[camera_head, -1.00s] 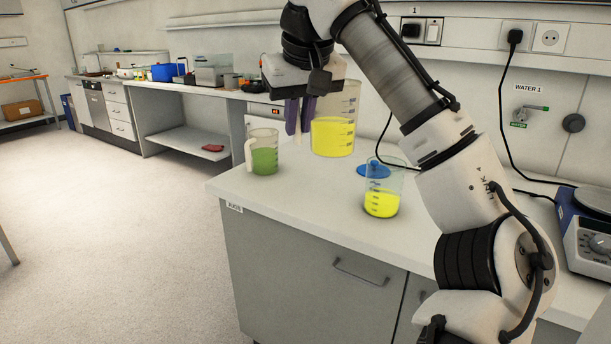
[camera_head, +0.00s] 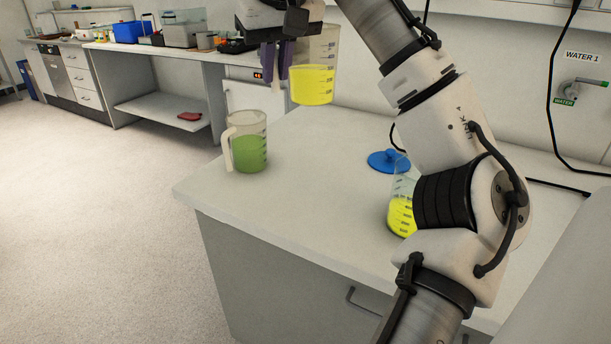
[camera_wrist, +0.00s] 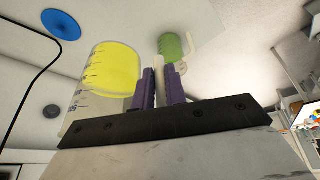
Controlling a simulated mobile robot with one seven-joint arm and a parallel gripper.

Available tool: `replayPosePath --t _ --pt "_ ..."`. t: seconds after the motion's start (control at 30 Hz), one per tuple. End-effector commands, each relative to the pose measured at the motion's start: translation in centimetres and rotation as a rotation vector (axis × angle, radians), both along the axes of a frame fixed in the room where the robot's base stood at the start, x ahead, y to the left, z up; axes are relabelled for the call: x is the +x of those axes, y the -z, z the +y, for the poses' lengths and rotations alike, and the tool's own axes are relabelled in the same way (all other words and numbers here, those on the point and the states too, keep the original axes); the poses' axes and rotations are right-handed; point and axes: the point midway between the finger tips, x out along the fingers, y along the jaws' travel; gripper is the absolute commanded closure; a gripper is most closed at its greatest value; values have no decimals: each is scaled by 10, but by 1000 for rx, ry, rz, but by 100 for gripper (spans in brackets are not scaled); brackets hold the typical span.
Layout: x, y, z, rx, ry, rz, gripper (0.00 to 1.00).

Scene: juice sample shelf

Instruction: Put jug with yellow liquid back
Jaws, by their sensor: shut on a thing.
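A clear jug with yellow liquid (camera_head: 313,85) hangs upright in the air above the worktop in the head view. My gripper (camera_head: 276,72), with purple fingers, is shut on it at its left side, where the handle is mostly hidden by the fingers. In the wrist view the held jug (camera_wrist: 108,72) fills the left side, beside the gripper fingers (camera_wrist: 160,82). A jug with green liquid (camera_head: 250,152) stands on the worktop, below and left of the held jug. It also shows in the wrist view (camera_wrist: 171,46).
A clear beaker with yellow liquid (camera_head: 401,216) stands on the worktop (camera_head: 310,185), partly hidden by my arm. A blue lid (camera_head: 386,161) lies behind it. The worktop between the green jug and the beaker is clear. A far bench (camera_head: 150,62) holds boxes.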

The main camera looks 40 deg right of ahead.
Motion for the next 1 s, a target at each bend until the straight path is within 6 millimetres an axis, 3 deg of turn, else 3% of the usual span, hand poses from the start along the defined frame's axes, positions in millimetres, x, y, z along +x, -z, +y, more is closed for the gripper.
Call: replayPosePath --t 0.17,0.7,1.0 --pt "0 13 0 1 -1 0 100" --pt "-1 141 0 -1 1 -1 100" --pt "0 166 0 -1 1 -2 100"
